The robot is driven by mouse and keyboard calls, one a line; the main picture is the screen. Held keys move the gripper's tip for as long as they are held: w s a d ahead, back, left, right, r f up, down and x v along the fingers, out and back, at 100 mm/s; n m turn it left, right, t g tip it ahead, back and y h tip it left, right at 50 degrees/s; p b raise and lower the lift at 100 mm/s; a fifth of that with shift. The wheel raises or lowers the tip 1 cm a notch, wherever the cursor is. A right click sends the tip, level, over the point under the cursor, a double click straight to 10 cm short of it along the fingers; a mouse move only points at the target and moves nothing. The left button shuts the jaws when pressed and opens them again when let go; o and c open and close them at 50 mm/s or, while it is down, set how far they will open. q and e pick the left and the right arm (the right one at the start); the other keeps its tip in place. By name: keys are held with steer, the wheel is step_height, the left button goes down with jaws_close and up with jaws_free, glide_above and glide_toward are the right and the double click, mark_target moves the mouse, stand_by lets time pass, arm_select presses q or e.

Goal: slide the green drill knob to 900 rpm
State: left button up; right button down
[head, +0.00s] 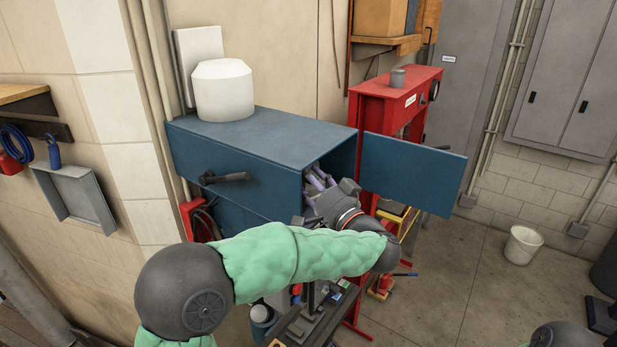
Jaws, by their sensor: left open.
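I cannot make out a green drill knob or any rpm scale in the head view. My left gripper (322,183) reaches into the open right end of a blue cabinet (240,150). It is open, and its fingers are small and partly shaded by the opening. I cannot tell whether it touches anything there. My left arm's green sleeve and grey wrist cover part of the area below the cabinet. My right gripper is out of view.
The cabinet's blue door (412,173) stands open to the right of my left gripper. A white rounded container (223,90) sits on the cabinet. A red stand (395,97) is behind. A dark bench (312,322) with small items lies below my arm. Open floor and a bucket (523,245) are right.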

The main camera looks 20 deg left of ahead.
arm_select(q)
steer(key=shift+d, duration=0.1)
steer(key=shift+c, duration=1.1)
jaws_close()
step_height(320, 180, down, 4)
steer(key=shift+f+b, duration=0.1)
steer(key=shift+b, duration=0.45)
steer(key=shift+o, duration=1.1)
jaws_free()
steer(key=shift+s, duration=0.1)
steer(key=v, duration=1.2)
